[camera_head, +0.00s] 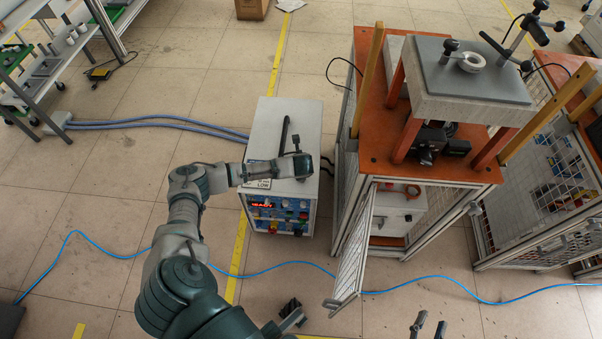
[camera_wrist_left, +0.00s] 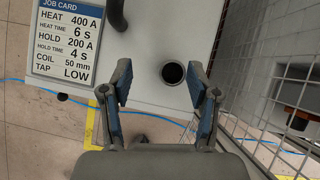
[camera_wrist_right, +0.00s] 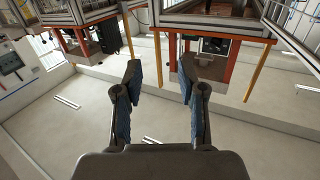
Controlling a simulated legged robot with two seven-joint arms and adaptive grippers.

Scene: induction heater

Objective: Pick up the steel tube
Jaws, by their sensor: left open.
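The steel tube (camera_wrist_left: 173,73) shows in the left wrist view as a round rim with a dark opening, seen from above on the pale top of the heater box. In the head view I cannot clearly make it out near my wrist. My left gripper (camera_wrist_left: 159,72) is open over the box top, fingers on either side of the tube in the picture, the right finger closer. I see no contact. In the head view the left gripper (camera_head: 303,165) hangs over the box, its fingers mostly hidden. My right gripper (camera_head: 429,323) is open and empty at the bottom edge; it also shows in the right wrist view (camera_wrist_right: 159,70).
The heater box (camera_head: 275,120) has a black handle (camera_head: 284,133) and a job card (camera_wrist_left: 67,40). To its right stands an orange-topped press stand (camera_head: 470,165) with an open mesh door (camera_head: 355,245). A blue cable (camera_head: 290,265) crosses the tiled floor.

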